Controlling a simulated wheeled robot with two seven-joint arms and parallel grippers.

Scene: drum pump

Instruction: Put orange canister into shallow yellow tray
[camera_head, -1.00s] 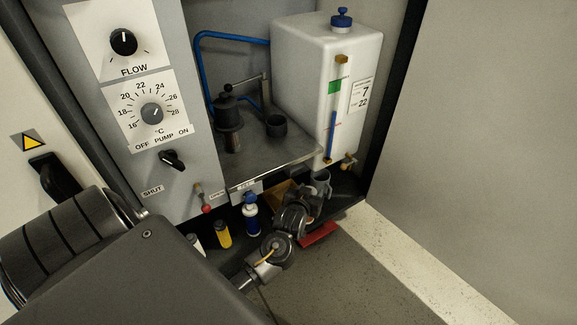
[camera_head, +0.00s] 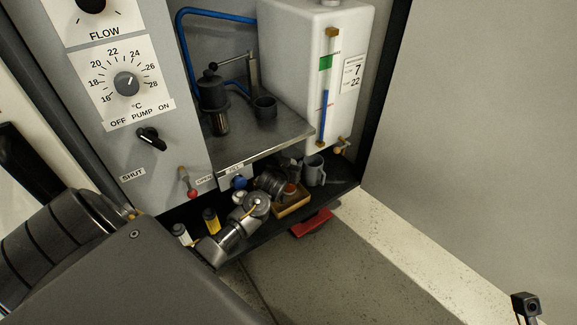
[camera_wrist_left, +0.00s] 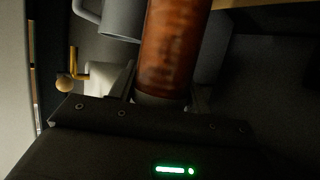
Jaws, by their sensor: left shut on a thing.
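The orange canister (camera_wrist_left: 172,45) stands out brown-orange between my left gripper's fingers in the left wrist view. In the head view a small orange part of it (camera_head: 290,188) shows beside my left gripper (camera_head: 278,184), which is shut on it. The shallow yellow tray (camera_head: 293,208) sits on the dark lower shelf. The canister appears over or inside the tray's near area; I cannot tell whether its base touches the tray floor. My gripper and wrist hide the tray's left part. A tan edge, likely the tray's, shows in the left wrist view (camera_wrist_left: 265,3).
A grey mug (camera_head: 314,170) stands right of the tray, and close by in the left wrist view. Yellow (camera_head: 211,220) and white (camera_head: 182,234) bottles and a blue-capped one (camera_head: 239,183) stand left. The metal shelf (camera_head: 265,140) overhangs. A red piece (camera_head: 311,223) lies in front.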

